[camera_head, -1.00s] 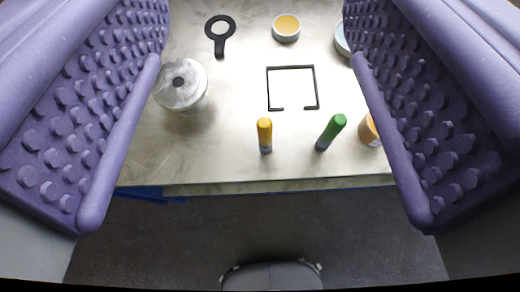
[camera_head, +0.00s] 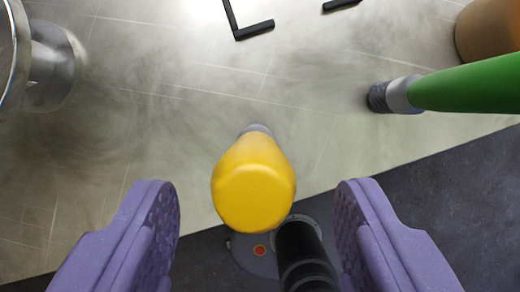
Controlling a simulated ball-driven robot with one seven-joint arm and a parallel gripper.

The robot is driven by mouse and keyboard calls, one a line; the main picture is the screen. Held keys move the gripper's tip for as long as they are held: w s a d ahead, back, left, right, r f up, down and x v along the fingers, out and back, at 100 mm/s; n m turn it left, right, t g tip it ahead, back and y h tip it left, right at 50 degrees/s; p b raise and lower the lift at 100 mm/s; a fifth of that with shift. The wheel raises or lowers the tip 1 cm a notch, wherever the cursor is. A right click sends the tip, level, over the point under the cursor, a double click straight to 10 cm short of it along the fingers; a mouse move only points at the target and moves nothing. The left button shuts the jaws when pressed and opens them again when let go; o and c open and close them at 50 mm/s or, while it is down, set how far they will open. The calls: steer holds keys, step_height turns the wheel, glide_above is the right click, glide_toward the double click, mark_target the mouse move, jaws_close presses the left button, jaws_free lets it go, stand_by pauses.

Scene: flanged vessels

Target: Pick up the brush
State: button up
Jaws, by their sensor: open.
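A yellow-handled brush (camera_head: 253,184) stands upright on the table, seen almost straight from above, so its bristles are hidden under the handle. A grey collar shows just behind the handle. My gripper (camera_head: 257,195) is open, with one purple finger on each side of the yellow handle and a gap to both. A second brush with a green handle (camera_head: 470,88) stands to the right, outside the fingers. Its grey collar and dark bristles show at the table.
The pale table (camera_head: 170,130) has its front edge running just under the yellow brush, with dark floor (camera_head: 440,190) beyond. A shiny metal vessel (camera_head: 55,65) stands at the left. Black bars (camera_head: 253,30) lie at the back. An orange-brown container (camera_head: 487,30) is at the right.

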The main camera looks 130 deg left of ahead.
mark_target(254, 136)
steer(key=b+x, duration=0.2)
steer(key=x, duration=0.3)
steer(key=shift+w+d+f, duration=0.1)
steer(key=shift+w+f, duration=0.1)
steer(key=shift+f, duration=0.05)
steer(key=shift+r, duration=0.15)
steer(key=c, duration=1)
steer(key=shift+c, duration=0.2)
